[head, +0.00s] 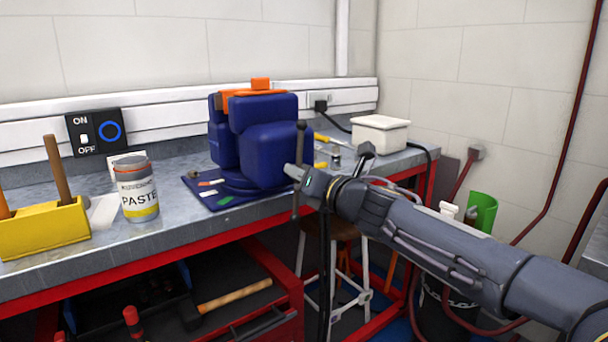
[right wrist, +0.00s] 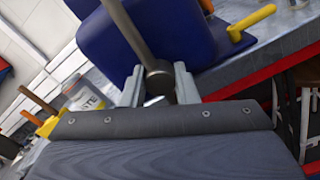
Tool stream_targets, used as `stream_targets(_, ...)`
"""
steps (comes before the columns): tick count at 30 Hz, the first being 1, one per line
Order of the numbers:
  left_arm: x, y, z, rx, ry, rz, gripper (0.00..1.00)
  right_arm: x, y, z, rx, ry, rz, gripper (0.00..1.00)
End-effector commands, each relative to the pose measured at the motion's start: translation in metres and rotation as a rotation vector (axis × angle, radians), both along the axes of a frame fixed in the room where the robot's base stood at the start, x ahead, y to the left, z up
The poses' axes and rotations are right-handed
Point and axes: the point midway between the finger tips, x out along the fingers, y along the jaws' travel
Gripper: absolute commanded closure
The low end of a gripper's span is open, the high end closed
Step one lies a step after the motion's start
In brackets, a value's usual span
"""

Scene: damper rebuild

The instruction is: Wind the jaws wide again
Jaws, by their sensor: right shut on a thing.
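The blue vise (head: 268,150) stands on the grey workbench, with an orange piece (head: 258,86) at the top of its jaws. Any gap between the jaws is hard to make out. The vise's grey handle bar (head: 301,138) runs nearly upright at the vise's front. My right gripper (head: 298,173) is at this bar. In the right wrist view its two fingers (right wrist: 160,88) are shut around the round hub of the handle (right wrist: 159,78), and the bar slants up to the left from there. The blue vise body (right wrist: 180,30) is just beyond. My left gripper is not in view.
A paste can (head: 138,190) and a yellow tool holder (head: 45,228) stand left of the vise. A white box (head: 380,134) is at the back right. An open drawer with a hammer (head: 235,295) lies below the bench's red edge. A stool (head: 342,230) stands beneath.

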Motion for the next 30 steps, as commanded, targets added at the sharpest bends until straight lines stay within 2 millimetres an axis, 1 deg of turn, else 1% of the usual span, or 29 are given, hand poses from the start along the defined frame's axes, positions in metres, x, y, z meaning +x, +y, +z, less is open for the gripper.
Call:
stream_targets(1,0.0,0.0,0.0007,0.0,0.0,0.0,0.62,-0.0007,0.0064,0.0034,0.002,-0.006,0.011,1.0)
stream_targets(24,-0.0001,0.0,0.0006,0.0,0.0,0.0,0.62,-0.0012,0.0072,0.0037,0.007,-0.004,0.013,1.0)
stream_targets(25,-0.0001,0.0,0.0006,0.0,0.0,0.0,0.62,-0.0012,0.0072,0.0037,0.008,-0.003,0.013,0.7)
stream_targets(28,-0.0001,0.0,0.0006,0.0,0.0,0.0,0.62,-0.0012,0.0072,0.0039,0.009,-0.004,0.013,0.57)
stream_targets(30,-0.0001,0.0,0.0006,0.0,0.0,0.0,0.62,-0.0013,0.0074,0.0039,0.009,-0.004,0.014,0.51)
